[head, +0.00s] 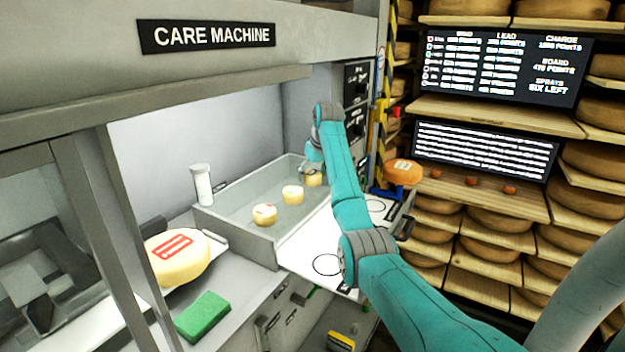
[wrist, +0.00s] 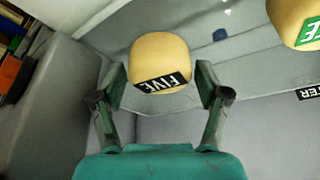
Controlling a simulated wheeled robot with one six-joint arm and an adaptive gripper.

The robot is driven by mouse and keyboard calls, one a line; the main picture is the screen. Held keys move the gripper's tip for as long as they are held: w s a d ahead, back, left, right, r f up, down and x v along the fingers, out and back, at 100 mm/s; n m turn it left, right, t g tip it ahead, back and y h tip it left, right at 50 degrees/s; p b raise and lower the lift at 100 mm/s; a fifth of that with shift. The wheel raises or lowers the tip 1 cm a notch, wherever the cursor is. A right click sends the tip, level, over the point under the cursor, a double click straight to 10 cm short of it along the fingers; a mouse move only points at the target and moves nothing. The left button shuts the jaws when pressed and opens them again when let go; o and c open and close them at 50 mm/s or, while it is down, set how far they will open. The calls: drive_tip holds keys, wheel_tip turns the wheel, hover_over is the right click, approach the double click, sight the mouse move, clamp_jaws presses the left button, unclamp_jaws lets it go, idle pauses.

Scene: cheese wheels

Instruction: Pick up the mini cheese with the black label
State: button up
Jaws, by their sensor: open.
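In the wrist view a pale yellow mini cheese (wrist: 158,58) with a black label reading "FIVE" sits on the grey tray floor. My gripper (wrist: 161,94) is open, with one finger on each side of the cheese's near end. A gap shows between the cheese and each finger. In the head view the tray (head: 243,235) holds small cheeses; the farthest (head: 313,180) is by the end of my arm and partly hidden. Its label cannot be read there.
A second mini cheese with a green label (wrist: 292,20) is at the upper right of the wrist view. Two more small cheeses (head: 264,214) (head: 293,194) stand in the tray. Tray walls are close by. A large cheese wheel (head: 177,257) and green sponge (head: 203,316) lie left.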

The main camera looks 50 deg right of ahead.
drive_tip(key=shift+w+f, duration=0.15)
drive_tip(key=shift+f, duration=0.25)
drive_tip(key=c, duration=1)
drive_tip(key=shift+r, duration=0.2)
